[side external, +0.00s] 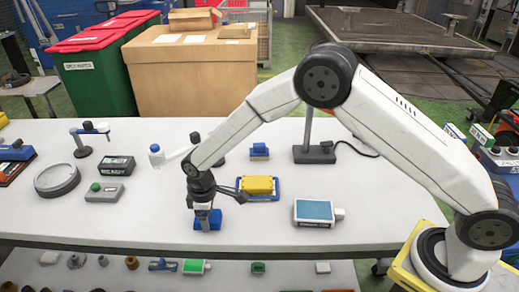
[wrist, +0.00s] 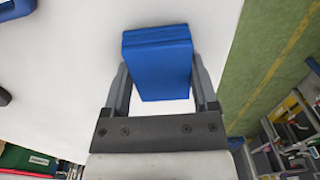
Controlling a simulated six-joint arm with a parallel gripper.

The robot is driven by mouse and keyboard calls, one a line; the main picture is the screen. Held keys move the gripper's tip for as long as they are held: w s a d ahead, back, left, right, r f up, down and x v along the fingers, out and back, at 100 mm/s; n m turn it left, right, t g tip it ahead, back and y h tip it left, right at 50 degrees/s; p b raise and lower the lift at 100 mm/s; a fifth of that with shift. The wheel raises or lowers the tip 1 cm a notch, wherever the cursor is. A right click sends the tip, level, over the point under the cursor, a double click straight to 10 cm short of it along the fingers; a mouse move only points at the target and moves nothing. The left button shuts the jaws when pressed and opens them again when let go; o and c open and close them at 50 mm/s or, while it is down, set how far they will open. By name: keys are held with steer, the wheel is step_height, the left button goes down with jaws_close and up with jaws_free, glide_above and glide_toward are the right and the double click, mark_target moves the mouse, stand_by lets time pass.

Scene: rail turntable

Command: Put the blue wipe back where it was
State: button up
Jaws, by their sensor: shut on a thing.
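The blue wipe (side external: 207,220) is a small, solid blue block near the front edge of the white table. My gripper (side external: 204,205) points down and is shut on it. In the wrist view the wipe (wrist: 160,62) sits between the two grey fingers of my gripper (wrist: 163,90), gripped on its left and right sides. I cannot tell whether its underside touches the table. Just right of and behind my gripper, a yellow block (side external: 257,185) lies on a blue tray (side external: 275,194).
A white box with a blue top (side external: 315,211) lies to the right. A small blue item (side external: 259,151) and a dark stand (side external: 314,154) are behind. A grey button box (side external: 104,194) and a round dish (side external: 57,179) are left. The tabletop (side external: 140,222) is clear left of my gripper.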

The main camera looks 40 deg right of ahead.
steer(key=o, duration=1)
step_height(320, 180, up, 12)
steer(key=shift+r, duration=0.15)
stand_by(0.5)
steer(key=s+d+m+t, duration=0.1)
steer(key=s+d+m, duration=0.2)
steer(key=s+d, duration=0.3)
steer(key=s+d+m, duration=0.3)
steer(key=s+d, duration=0.3)
steer(key=s, duration=0.1)
steer(key=s+d+m+t, duration=0.1)
steer(key=s+d+m, duration=0.2)
steer(key=s+d, duration=0.4)
steer(key=shift+s+r+t, duration=0.15)
steer(key=shift+s+t, duration=0.1)
steer(key=shift+t, duration=0.05)
